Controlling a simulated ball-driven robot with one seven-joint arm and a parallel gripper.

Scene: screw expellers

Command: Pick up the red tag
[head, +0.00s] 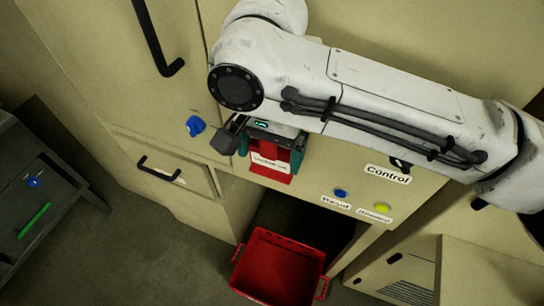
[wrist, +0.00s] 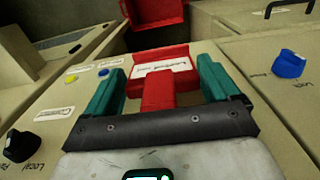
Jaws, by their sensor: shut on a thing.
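The red tag (head: 268,176) has a white label with dark lettering, too small to read surely. In the head view it hangs in front of the beige panel, below the end of my arm. My gripper (head: 270,158) has teal fingers, one on each side of the tag, and is shut on it. In the wrist view the tag (wrist: 158,92) shows between the fingertips of my gripper (wrist: 163,76), its label facing up. Whether the tag still touches the panel cannot be told.
A red bin (head: 279,265) stands on the floor below. A drawer handle (head: 160,169) sticks out at left.

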